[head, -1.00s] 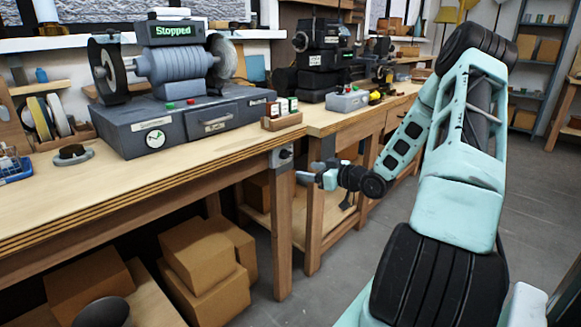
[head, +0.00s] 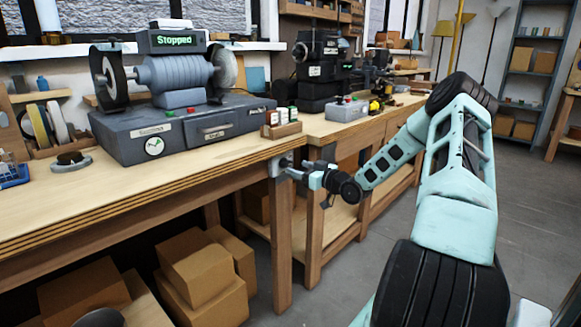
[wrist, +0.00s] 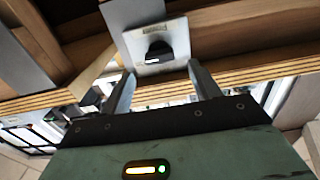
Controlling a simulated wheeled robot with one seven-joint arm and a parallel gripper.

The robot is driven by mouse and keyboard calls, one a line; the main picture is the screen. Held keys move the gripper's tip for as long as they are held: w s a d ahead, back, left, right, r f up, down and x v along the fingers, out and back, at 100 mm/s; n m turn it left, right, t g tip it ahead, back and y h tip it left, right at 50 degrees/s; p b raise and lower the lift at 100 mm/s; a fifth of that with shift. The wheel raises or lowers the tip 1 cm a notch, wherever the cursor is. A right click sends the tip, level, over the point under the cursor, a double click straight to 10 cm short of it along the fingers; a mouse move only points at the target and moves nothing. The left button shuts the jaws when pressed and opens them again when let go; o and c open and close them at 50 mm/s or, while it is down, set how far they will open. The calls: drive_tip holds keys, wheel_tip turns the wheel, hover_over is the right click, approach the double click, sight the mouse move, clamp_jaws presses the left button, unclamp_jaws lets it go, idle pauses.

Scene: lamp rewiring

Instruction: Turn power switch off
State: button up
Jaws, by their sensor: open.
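The power switch (wrist: 156,60) is a pale square plate with a black rotary knob (wrist: 157,50) on it, fixed under the workbench edge near a bench leg. In the head view the switch (head: 275,166) is partly hidden behind my gripper (head: 291,169). My gripper also shows in the wrist view (wrist: 161,74). Its two fingers are apart, with the knob lying between and just beyond the tips. I see no clear contact with the knob.
A grinder (head: 180,80) with a "Stopped" display stands on the bench (head: 120,195), with a small box of jars (head: 281,124) near the corner. Cardboard boxes (head: 200,270) lie below. Another bench with machines continues to the right. The floor at right is clear.

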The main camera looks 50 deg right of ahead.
sight(289, 164)
drive_tip(key=shift+w, duration=2.5)
drive_tip(key=c, duration=1)
